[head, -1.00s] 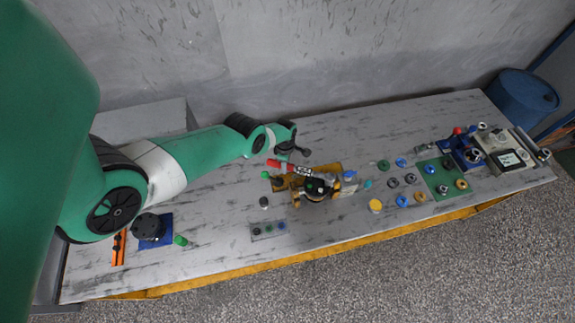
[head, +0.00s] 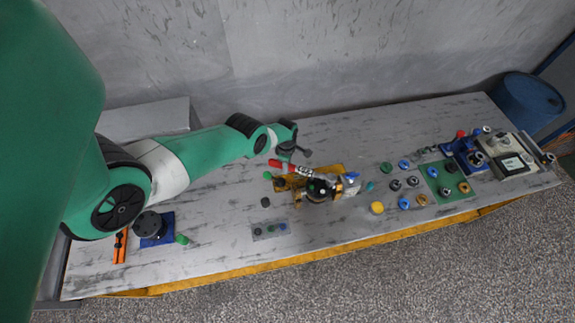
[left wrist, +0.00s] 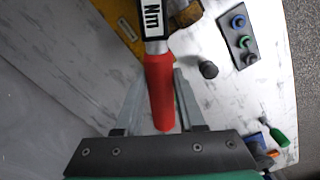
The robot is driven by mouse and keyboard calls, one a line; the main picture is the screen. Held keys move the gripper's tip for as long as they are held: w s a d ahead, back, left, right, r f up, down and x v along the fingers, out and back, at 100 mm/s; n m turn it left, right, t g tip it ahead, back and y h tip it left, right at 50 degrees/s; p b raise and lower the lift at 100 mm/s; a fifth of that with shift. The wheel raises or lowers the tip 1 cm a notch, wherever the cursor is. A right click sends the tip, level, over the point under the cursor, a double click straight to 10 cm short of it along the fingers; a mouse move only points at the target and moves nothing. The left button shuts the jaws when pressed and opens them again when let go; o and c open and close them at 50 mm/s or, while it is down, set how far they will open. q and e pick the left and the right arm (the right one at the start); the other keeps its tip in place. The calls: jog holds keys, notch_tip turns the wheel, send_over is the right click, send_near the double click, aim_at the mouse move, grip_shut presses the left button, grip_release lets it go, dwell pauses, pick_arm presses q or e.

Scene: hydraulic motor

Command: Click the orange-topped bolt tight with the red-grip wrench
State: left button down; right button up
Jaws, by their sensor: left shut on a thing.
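My left gripper (head: 288,157) is shut on the red grip, whose end lies between the two fingers in the left wrist view. The hydraulic motor (head: 320,192) sits at the far end of the wrench on a yellow-brown plate (head: 329,170). I cannot make out the orange-topped bolt; the wrench head end is too small to read.
A grey tray with small coloured pieces (head: 270,231) lies in front of the motor. A dark round piece (head: 265,202) stands near it. Several rings and caps lie to the right, around a green mat (head: 457,187).

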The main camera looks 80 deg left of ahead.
pick_arm(q)
jog(key=shift+f+b, duration=0.4)
jog(key=shift+f, duration=0.15)
dwell(0.4)
jog(key=shift+f, duration=0.25)
jog(key=shift+a+f+b, duration=0.1)
jog(key=shift+f+b, duration=0.35)
jog(key=shift+b, duration=0.2)
jog(key=shift+w+a+m+b, duration=0.45)
jog(key=shift+a+m+b, duration=0.1)
jog(key=shift+a+b, duration=0.2)
jog(key=shift+w+a+m+b, duration=0.45)
jog(key=shift+a+m+b, duration=0.15)
jog(key=shift+a, duration=0.15)
